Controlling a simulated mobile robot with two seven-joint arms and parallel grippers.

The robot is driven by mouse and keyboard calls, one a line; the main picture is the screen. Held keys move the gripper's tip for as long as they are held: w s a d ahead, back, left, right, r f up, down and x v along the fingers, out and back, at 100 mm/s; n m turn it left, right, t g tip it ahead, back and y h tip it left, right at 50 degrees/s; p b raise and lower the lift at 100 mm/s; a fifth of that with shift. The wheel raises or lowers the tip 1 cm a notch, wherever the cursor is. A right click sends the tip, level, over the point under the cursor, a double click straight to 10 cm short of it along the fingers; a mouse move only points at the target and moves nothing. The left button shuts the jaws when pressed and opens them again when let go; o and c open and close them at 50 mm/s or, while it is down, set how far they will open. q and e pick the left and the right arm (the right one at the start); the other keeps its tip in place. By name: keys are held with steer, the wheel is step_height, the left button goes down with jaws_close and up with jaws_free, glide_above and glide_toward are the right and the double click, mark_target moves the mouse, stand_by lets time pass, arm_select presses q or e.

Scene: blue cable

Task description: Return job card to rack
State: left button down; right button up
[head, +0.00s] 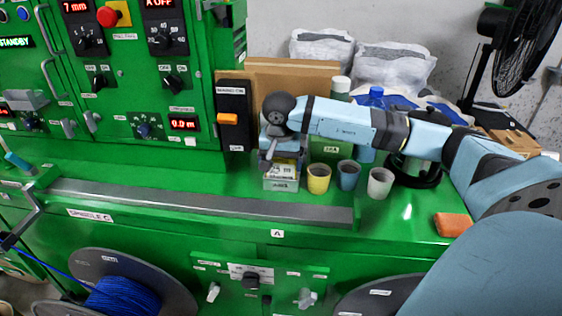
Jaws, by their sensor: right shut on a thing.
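My right gripper (268,153) hangs at the centre, its arm coming in from the right. It is shut on a job card (283,170), a pale card with dark print, of which only part shows below the fingers. The card is at a small rack (281,184) with a label on its front, standing on the green bench top. The card and the rack overlap in this view, and I cannot tell how far the card is inside. My left gripper is out of view.
Yellow (318,178), blue (348,175) and grey (380,183) cups stand right of the rack. A black switch box (234,115) is behind left. An orange block (453,224) lies at the right edge. A metal rail (200,206) runs along the front.

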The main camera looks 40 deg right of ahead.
steer(key=o, duration=0.7)
steer(key=r, duration=0.4)
steer(key=s+a+r, duration=0.1)
steer(key=r, duration=0.8)
steer(key=shift+s+a+r, duration=0.15)
steer(key=shift+a+r, duration=0.15)
steer(key=shift+r, duration=0.05)
